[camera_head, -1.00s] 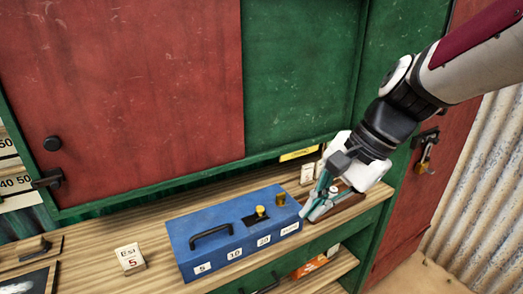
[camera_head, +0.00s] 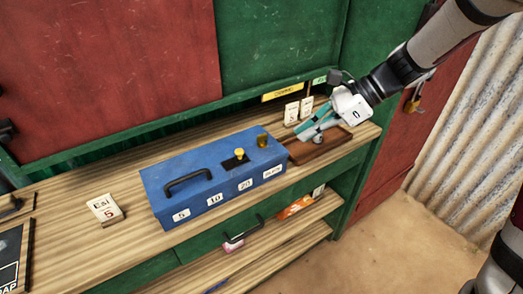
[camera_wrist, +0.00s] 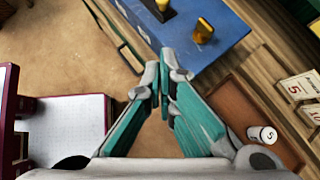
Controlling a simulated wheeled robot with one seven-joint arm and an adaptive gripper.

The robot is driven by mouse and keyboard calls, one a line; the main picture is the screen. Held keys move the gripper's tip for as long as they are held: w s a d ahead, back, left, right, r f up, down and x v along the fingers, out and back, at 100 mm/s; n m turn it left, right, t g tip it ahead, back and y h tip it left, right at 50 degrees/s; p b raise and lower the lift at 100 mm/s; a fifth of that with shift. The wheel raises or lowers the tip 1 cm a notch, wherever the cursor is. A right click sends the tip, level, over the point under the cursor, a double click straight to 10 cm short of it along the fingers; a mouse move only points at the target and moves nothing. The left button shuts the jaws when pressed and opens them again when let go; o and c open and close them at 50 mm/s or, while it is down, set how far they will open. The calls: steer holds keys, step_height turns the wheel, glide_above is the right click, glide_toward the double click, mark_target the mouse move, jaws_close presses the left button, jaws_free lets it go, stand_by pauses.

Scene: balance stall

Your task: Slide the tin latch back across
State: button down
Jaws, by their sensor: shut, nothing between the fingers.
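The blue tin (camera_head: 205,195) stands on the wooden counter, with a black handle (camera_head: 188,180) and number labels along its front. On its lid a yellow knob (camera_head: 240,153) sits at a dark slot, likely the latch. A darker brass knob (camera_head: 262,140) stands near the lid's right end. Both knobs show in the wrist view, the yellow one (camera_wrist: 160,8) at the top edge and the brass one (camera_wrist: 203,30) nearer. My gripper (camera_head: 300,133) is just right of the tin over the brown tray. In the wrist view its fingertips (camera_wrist: 164,72) are together and empty, apart from both knobs.
The brown tray (camera_head: 322,147) right of the tin holds a small white cylinder (camera_wrist: 262,134). Price cards (camera_head: 298,110) stand behind it. A card marked 5 (camera_head: 105,208) lies left of the tin. A shelf with goods (camera_head: 295,207) runs below the counter.

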steer(key=shift+a, duration=0.1)
steer(key=x, duration=0.9)
steer(key=shift+a+f, duration=0.1)
steer(key=shift+f, duration=0.1)
steer(key=a, duration=0.3)
steer(key=shift+a+f, duration=0.15)
steer(key=shift+f, duration=0.05)
steer(key=shift+w+a, duration=0.1)
steer(key=shift+a, duration=0.45)
steer(key=shift+s+a, duration=0.45)
steer(key=shift+a, duration=0.25)
steer(key=shift+s+a, duration=0.5)
steer(key=shift+a, duration=0.2)
steer(key=d+p, duration=0.1)
steer(key=d, duration=0.3)
steer(key=shift+s+d, duration=0.15)
steer(key=v, duration=0.9)
steer(key=shift+d+r, duration=0.2)
steer(key=shift+r, duration=0.2)
